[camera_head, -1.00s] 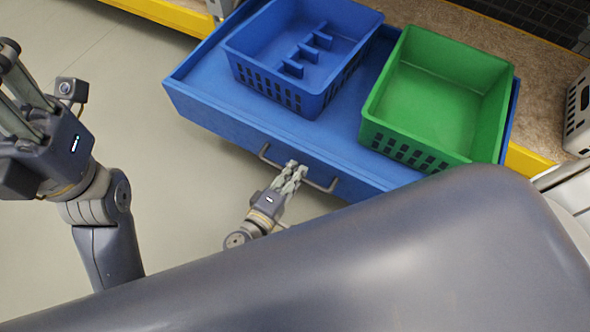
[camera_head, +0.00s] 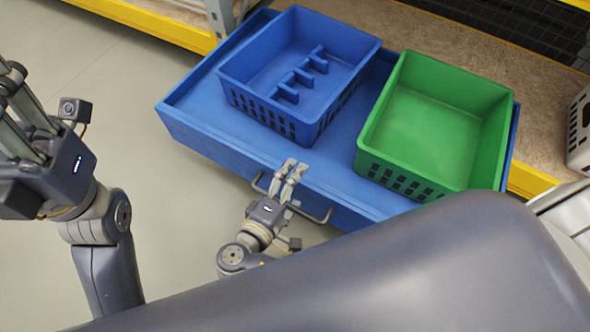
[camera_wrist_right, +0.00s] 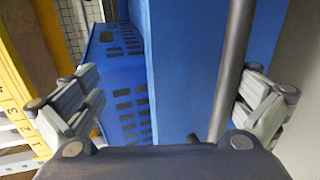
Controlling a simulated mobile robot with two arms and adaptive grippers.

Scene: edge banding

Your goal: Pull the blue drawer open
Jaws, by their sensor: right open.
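The blue drawer (camera_head: 205,140) stands well out from the shelf, with its front facing me. Its grey bar handle (camera_head: 312,217) runs along the front; in the right wrist view the bar (camera_wrist_right: 235,70) passes between the parted fingers, nearer the right one. My right gripper (camera_head: 289,172) is open at the handle, its fingers apart, and it also shows in the right wrist view (camera_wrist_right: 170,90). My left gripper (camera_head: 18,105) is raised at the left edge, away from the drawer; its fingertips are cut off.
In the drawer sit a blue basket with dividers (camera_head: 285,68) and a green basket (camera_head: 435,125). The yellow-edged shelf (camera_head: 530,182) lies behind. A light container (camera_head: 579,130) is at the right edge. Floor left of the drawer is clear.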

